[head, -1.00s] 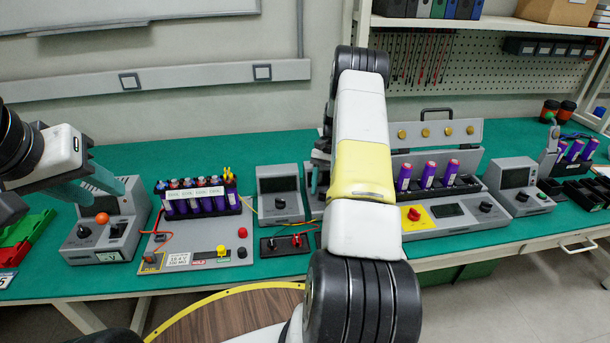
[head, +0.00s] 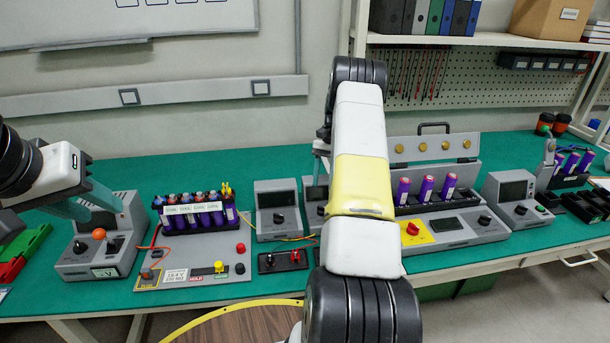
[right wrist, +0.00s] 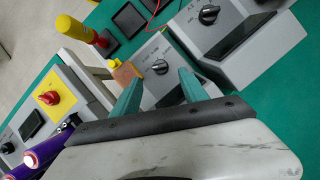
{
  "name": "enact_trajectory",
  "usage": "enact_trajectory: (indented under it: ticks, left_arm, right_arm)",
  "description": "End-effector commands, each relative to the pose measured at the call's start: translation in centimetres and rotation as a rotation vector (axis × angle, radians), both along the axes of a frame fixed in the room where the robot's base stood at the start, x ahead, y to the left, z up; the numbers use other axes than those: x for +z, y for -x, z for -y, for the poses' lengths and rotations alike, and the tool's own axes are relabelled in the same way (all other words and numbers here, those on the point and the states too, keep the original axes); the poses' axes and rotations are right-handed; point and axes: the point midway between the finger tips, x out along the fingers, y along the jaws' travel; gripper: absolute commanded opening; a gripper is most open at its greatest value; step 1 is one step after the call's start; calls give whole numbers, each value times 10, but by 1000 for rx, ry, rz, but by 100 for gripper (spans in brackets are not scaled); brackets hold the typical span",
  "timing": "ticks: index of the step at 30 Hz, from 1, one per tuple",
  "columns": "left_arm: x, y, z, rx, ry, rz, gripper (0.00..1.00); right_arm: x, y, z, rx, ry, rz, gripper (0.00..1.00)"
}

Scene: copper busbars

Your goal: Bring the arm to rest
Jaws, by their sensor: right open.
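My right arm reaches up the middle of the head view, and its gripper is mostly hidden behind it. In the right wrist view my right gripper (right wrist: 158,88) is open, with two teal fingers apart and nothing between them. It is over a grey instrument with a black knob (right wrist: 160,67). My left gripper (head: 88,206) is at the left of the head view, its teal fingers apart and empty.
A tester board with purple cells (head: 200,216) stands left of centre. A grey charger with purple cells (head: 425,191) stands to the right, with another meter (head: 511,205) beside it. Open green mat (head: 140,180) shows behind.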

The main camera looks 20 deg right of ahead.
Motion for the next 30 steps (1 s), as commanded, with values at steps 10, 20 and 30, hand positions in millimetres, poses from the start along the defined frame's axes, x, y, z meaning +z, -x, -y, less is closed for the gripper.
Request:
enact_trajectory:
  ticks: [10,20,30]
  left_arm:
    - [0,0,0,0,0,0,36]
    - [0,0,0,0,0,0,36]
    - [0,0,0,0,0,0,36]
  right_arm:
    - [5,-1,-2,5,2,9,51]
    - [130,14,-59,147,41,214,51]
    - [248,96,-145,361,87,500,51]
